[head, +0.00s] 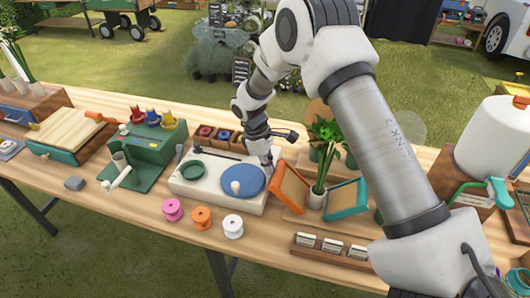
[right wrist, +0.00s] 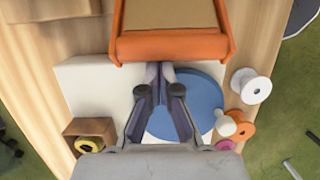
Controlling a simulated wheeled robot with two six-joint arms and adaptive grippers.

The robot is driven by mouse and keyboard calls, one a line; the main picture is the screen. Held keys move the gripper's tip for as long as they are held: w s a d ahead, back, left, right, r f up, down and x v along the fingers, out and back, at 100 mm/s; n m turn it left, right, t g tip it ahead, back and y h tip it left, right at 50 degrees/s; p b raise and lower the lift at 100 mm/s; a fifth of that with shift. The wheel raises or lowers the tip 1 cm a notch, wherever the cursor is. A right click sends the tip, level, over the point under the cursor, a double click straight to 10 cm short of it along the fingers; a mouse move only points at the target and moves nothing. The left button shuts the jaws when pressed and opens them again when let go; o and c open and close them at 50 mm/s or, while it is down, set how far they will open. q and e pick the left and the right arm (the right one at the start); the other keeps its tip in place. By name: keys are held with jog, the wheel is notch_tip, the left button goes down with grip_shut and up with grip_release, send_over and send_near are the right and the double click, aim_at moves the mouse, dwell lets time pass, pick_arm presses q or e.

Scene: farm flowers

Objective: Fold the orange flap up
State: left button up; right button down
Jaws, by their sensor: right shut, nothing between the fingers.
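The orange flap (head: 289,188) is an orange-rimmed panel with a tan face, standing tilted on the table just right of the white board. In the right wrist view its orange edge (right wrist: 172,48) lies right at my fingertips. My right gripper (head: 270,162) points down beside the flap's upper left side, over the right end of the white board. In the right wrist view the fingers (right wrist: 167,72) are together and empty. I cannot tell whether they touch the flap. My left gripper is in neither view.
A white board (head: 190,188) with a blue disc (head: 240,180) lies left of the flap. A potted plant (head: 318,195) and a teal-rimmed panel (head: 346,199) stand right of it. Pink, orange and white spools (head: 233,226) sit in front. A wooden card holder (head: 330,247) lies front right.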

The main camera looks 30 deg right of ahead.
jog(key=shift+f, duration=0.4)
jog(key=shift+r, duration=0.1)
